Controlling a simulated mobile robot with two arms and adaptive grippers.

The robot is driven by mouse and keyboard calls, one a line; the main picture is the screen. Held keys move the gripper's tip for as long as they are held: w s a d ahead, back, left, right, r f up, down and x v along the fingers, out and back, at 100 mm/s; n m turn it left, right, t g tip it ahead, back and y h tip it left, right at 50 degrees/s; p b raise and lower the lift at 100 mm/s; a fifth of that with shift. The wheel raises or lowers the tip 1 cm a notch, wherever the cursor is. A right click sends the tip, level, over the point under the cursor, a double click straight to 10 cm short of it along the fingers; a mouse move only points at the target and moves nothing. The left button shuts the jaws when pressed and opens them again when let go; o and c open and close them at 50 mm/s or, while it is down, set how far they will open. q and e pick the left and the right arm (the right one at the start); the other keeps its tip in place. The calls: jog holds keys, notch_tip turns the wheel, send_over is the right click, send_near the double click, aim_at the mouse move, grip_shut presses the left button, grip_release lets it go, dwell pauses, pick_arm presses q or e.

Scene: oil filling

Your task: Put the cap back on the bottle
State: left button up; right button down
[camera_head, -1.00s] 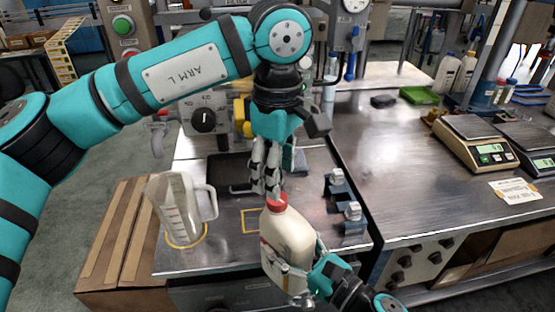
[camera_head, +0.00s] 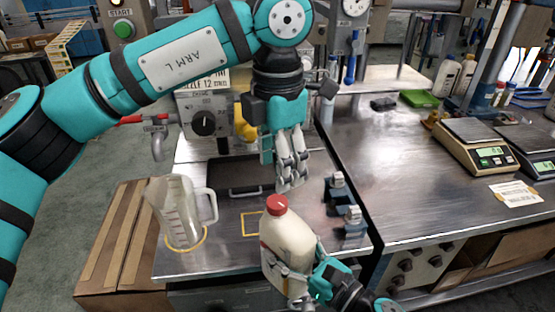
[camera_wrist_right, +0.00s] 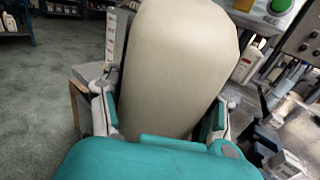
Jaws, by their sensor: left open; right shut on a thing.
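The bottle (camera_head: 286,243) is cream-white and stands a little tilted at the front edge of the metal table in the head view. The red cap (camera_head: 277,204) sits on its mouth; I cannot tell how tightly it is screwed. My right gripper (camera_head: 292,277) is shut around the bottle's lower body. In the right wrist view the bottle (camera_wrist_right: 175,65) fills the middle between the fingers. My left gripper (camera_head: 287,184) is open and empty, just above and behind the cap, apart from it.
A clear measuring jug (camera_head: 180,212) stands at the left of the table inside a yellow ring. A black tray (camera_head: 235,174) lies behind. Blue clamps (camera_head: 346,207) stand right of the bottle. Scales (camera_head: 478,145) are on the right bench.

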aim_at(277, 201)
pick_arm(q)
jog(key=shift+f, duration=3.95)
grip_shut()
jog(key=shift+o, duration=0.5)
grip_release()
jog(key=shift+r, duration=0.1)
notch_tip(277, 201, up, 12)
jog(key=shift+w, duration=0.1)
